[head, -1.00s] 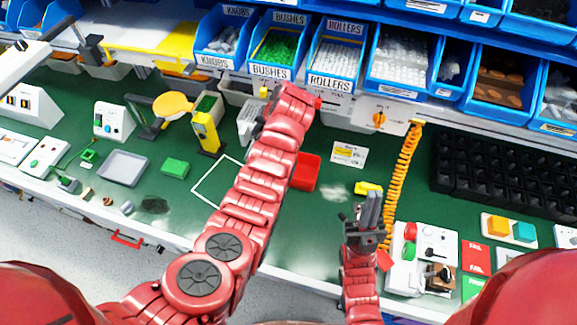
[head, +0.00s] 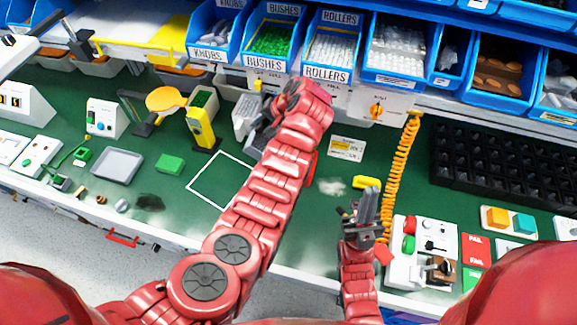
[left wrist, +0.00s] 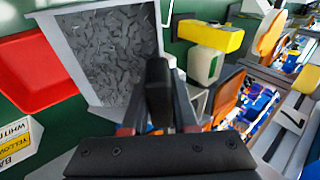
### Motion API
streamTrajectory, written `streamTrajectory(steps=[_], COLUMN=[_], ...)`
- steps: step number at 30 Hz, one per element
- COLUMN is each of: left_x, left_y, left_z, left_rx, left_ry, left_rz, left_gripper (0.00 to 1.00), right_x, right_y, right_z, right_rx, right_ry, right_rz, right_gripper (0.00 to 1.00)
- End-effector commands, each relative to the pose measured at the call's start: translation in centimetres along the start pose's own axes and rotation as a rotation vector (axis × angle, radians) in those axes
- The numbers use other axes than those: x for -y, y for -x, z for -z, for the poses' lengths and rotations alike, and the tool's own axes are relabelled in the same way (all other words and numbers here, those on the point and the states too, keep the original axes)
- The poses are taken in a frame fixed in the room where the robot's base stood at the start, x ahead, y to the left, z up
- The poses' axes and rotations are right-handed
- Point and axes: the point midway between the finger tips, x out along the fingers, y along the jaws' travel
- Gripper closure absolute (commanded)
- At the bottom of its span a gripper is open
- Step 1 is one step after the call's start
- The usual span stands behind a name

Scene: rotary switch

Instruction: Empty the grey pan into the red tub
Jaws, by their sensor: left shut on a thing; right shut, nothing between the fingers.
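My left gripper (head: 262,130) is shut on the grey pan (head: 243,113), mostly behind my arm. In the left wrist view the pan (left wrist: 152,20) is full of small grey pieces (left wrist: 105,50), and my left gripper (left wrist: 160,95) is at its edge. The red tub (left wrist: 35,75) shows there just left of the pan. In the head view my left arm covers most of the tub (head: 313,163); only a red sliver shows. My right gripper (head: 367,205) is shut and empty, pointing up over the mat.
Blue bins (head: 333,50) line the back. A yellow device (head: 201,128), a green block (head: 170,164) and a grey tray (head: 117,165) are to the left. An orange coiled cord (head: 400,170) and a control box (head: 425,250) are on the right. A white outlined square (head: 205,185) lies bare.

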Motion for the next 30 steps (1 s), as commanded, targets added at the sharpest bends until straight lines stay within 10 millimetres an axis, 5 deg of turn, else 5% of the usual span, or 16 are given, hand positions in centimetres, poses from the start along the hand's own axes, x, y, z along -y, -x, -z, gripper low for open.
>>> streamTrajectory(steps=[30], left_x=[-0.4], left_y=[1.3], left_z=[0.1], left_rx=[0.000], left_ry=[-0.013], left_rz=[0.091], left_gripper=[1.00], right_x=[0.1], right_y=[1.3], right_z=[-0.2], right_rx=[0.000], right_ry=[0.000], right_rz=[0.000], right_gripper=[1.00])
